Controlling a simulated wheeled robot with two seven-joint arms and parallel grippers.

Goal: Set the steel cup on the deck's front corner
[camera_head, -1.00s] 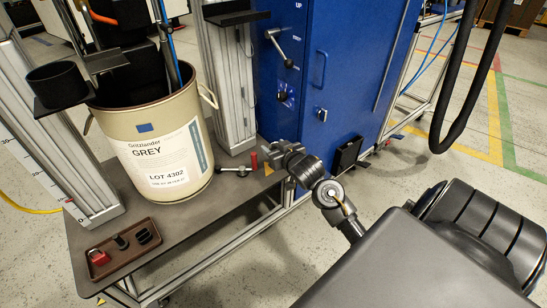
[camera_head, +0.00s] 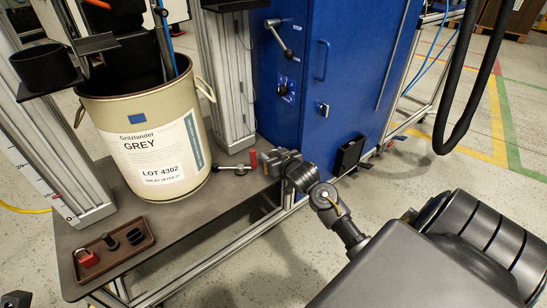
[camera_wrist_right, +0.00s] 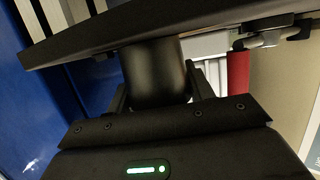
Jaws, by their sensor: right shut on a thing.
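The steel cup (camera_wrist_right: 155,72) shows in the right wrist view as a smooth dark cylinder between the fingers of my right gripper (camera_wrist_right: 158,95). The gripper is shut on it. The cup's end meets the dark deck's edge in that picture; I cannot tell whether it touches. In the head view my right gripper (camera_head: 277,160) is at the right front corner of the dark deck (camera_head: 185,215), beside the blue cabinet; the cup is hard to make out there.
A red-handled lever (camera_head: 253,160) stands close left of my right gripper. The beige drum (camera_head: 155,140) stands on the deck. A brown tray (camera_head: 115,250) with a red padlock lies at front left.

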